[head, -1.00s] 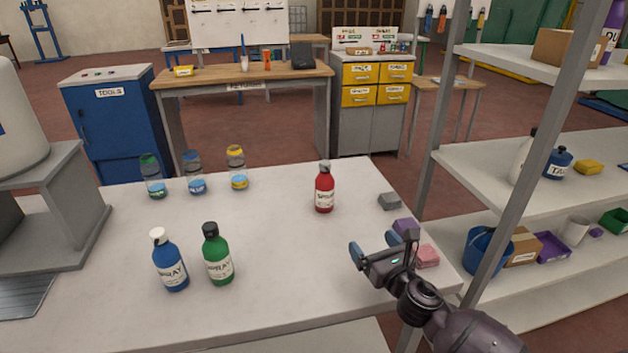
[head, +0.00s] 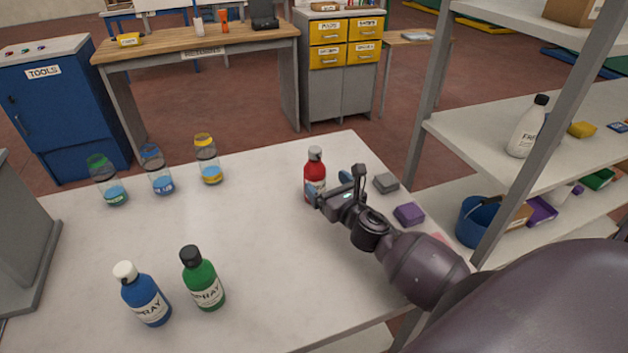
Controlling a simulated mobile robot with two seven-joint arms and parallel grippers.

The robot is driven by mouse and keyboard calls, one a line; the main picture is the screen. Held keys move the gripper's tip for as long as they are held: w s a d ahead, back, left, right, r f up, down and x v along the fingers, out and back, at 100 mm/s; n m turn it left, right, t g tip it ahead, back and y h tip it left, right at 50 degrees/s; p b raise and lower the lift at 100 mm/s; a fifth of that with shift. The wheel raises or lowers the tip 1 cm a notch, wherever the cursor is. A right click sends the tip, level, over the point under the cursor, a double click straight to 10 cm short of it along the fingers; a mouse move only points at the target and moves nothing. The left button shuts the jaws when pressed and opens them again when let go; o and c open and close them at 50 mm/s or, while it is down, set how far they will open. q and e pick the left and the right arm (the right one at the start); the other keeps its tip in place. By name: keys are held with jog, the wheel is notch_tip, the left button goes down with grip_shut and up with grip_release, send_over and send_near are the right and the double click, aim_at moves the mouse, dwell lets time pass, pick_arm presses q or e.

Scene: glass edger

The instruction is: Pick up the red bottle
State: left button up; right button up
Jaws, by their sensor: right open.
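The red bottle (head: 314,170) stands upright on the white table (head: 260,240), toward its far right part. It has a grey cap, and its lower part is partly hidden by my right gripper. My right gripper (head: 325,190) is open at the bottle's right and near side, with its fingers close to the bottle. I cannot tell whether the bottle is between the fingers or whether they touch it. My left gripper is not in view.
A blue spray bottle (head: 146,298) and a green one (head: 203,280) stand at the front left. Three jars, one being the yellow-lidded jar (head: 208,160), stand at the back left. A grey block (head: 386,183) and a purple block (head: 408,214) lie right. A shelf post (head: 540,150) rises at right.

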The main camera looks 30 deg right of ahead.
aim_at(314, 169)
jog(key=shift+w+d+r, duration=0.1)
jog(key=shift+w, duration=1.55)
jog(key=shift+w+d+r, duration=0.1)
jog(key=shift+w, duration=1.55)
jog(key=c, duration=1.1)
jog(key=shift+c, duration=0.7)
jog(key=shift+r, duration=0.1)
